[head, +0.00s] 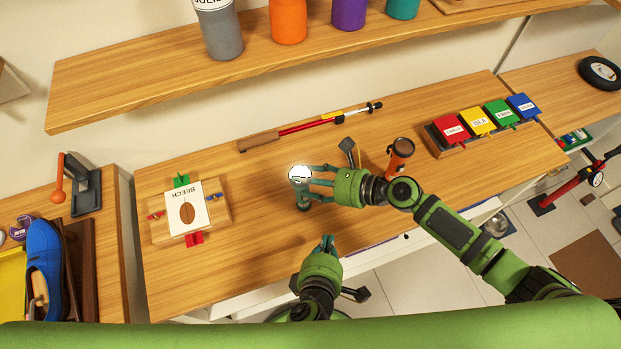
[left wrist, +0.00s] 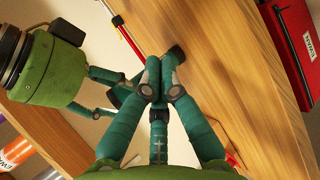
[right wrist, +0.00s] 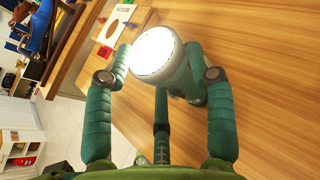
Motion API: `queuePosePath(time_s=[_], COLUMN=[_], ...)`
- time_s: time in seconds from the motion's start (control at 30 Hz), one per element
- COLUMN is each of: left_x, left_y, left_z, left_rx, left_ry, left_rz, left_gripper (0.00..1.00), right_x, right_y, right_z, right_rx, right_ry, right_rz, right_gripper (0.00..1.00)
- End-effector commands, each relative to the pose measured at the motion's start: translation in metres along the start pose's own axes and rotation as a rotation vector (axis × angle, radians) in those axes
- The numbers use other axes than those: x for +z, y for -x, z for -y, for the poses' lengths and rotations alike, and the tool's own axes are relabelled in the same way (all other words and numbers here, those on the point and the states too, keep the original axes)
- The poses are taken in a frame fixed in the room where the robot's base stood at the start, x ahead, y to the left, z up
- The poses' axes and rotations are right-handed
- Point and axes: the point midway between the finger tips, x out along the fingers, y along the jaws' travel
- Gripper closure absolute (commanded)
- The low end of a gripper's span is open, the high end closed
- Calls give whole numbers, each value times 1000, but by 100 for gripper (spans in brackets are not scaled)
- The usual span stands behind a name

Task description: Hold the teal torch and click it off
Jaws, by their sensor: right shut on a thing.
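The torch (head: 300,173) is in my right gripper (head: 314,184), near the middle of the workbench. Its round lens glows bright white and faces up toward the head camera. In the right wrist view the lit torch (right wrist: 155,54) sits between the green fingers, with its teal body partly hidden behind the lens and a finger. I cannot tell whether its lower end touches the bench. The switch is not visible. My left gripper (head: 327,241) is at the bench's front edge, below and apart from the torch. Its fingers are drawn together and empty, as the left wrist view (left wrist: 155,88) shows.
On the workbench (head: 260,240), a board with a BEECH card (head: 187,212) lies left. A red stick tool (head: 305,127) lies behind the torch. A shelf (head: 150,88) overhangs the back.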

Motion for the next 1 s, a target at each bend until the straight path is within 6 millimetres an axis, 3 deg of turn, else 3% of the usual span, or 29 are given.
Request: queuePosePath(time_s=[0.6,1.0], left_x=[-39,-44], left_y=[-52,-60], left_z=[-38,-44], left_rx=[2,0], left_ry=[-1,1], left_rz=[-2,-2], left_gripper=[100,100], right_x=[1,1], right_y=[0,0], right_z=[0,0], right_rx=[0,0], right_ry=[0,0], right_rz=[1,1], right_gripper=[82,82])
